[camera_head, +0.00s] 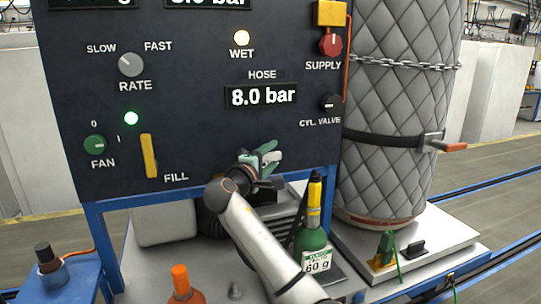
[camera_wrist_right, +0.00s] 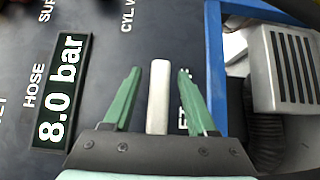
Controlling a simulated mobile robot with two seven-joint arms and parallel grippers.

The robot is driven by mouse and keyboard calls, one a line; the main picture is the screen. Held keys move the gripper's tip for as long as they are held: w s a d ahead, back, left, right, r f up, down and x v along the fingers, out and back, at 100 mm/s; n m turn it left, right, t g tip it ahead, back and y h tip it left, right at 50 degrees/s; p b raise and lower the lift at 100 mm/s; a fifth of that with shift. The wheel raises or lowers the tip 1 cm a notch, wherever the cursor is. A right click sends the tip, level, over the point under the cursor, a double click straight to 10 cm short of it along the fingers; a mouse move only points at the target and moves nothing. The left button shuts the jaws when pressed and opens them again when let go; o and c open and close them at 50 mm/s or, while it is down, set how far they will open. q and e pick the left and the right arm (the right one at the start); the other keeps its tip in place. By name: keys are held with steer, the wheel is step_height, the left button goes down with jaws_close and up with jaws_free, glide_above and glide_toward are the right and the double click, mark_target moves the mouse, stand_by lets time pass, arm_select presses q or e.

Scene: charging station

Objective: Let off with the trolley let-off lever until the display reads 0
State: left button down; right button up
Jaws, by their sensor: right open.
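My right gripper (camera_head: 267,157) is in front of the lower right of the dark panel (camera_head: 205,110), with its green fingers apart. In the right wrist view a pale grey lever (camera_wrist_right: 158,105) stands between the open fingers (camera_wrist_right: 158,72), with a gap on each side. A label beside it is mostly hidden by a finger. In the head view the gripper largely covers the lever. The hose display (camera_head: 262,96) reads 8.0 bar; it also shows in the right wrist view (camera_wrist_right: 62,90). My left gripper is not in view.
A yellow fill lever (camera_head: 149,156), a fan knob (camera_head: 95,144) and a rate knob (camera_head: 131,64) are on the panel's left. A red supply knob (camera_head: 330,45) is upper right. A green bottle (camera_head: 312,240) stands below, close to my right arm. A quilted cylinder (camera_head: 395,120) stands at right.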

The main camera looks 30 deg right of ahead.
jaws_close()
stand_by(0.5)
stand_by(1.0)
